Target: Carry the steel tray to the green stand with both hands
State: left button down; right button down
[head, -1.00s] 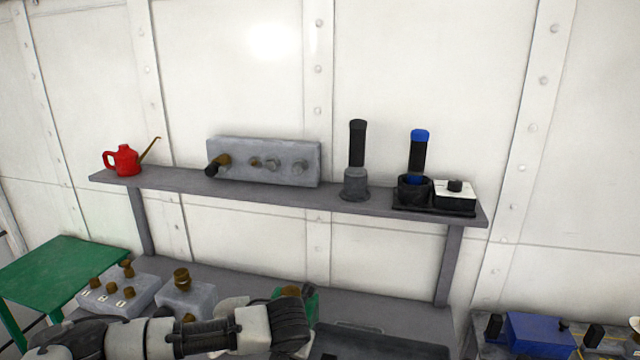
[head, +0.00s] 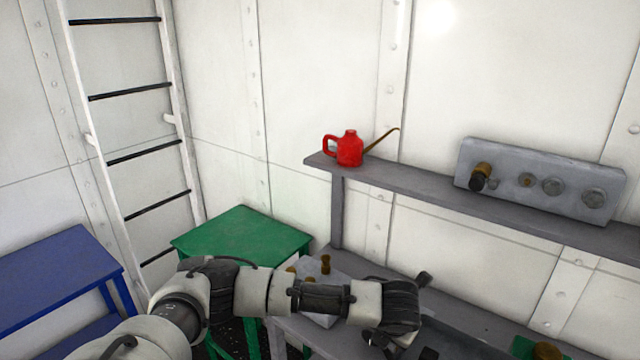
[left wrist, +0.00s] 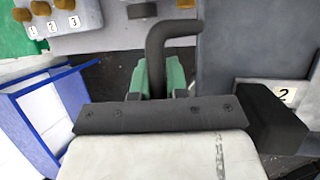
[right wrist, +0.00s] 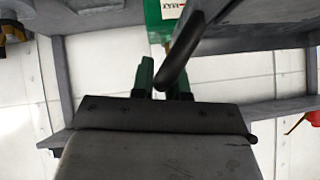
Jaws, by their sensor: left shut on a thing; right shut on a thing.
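The steel tray (head: 468,346) is a dark grey slab at the bottom edge of the head view, mostly cut off. My left gripper (head: 395,338) is low in that view. In the left wrist view its green fingers (left wrist: 163,78) are shut on a dark bent tray handle (left wrist: 178,30). In the right wrist view my right gripper's green fingers (right wrist: 163,80) are shut around a dark handle (right wrist: 195,48). The right gripper is out of the head view. The green stand (head: 245,235) is left of the bench, with a bare top partly behind my left arm.
A console with brass knobs (head: 325,266) sits on the bench, close by my left forearm. The wall shelf (head: 420,187) holds a red oil can (head: 349,149) and a grey valve panel (head: 540,180). A blue stand (head: 60,265) and a ladder (head: 125,100) are at left.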

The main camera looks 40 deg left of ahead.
aim_at(241, 239)
jog(key=j, duration=1.8)
jog(key=i+j, duration=0.1)
jog(key=j, duration=1.1)
jog(key=i+j, duration=0.15)
jog(key=j, duration=0.45)
jog(key=i+j, duration=0.1)
jog(key=j, duration=0.2)
jog(key=i+j, duration=0.1)
jog(key=j, duration=0.2)
jog(key=i+j, duration=0.15)
jog(key=j+u, duration=0.05)
jog(key=j, duration=0.05)
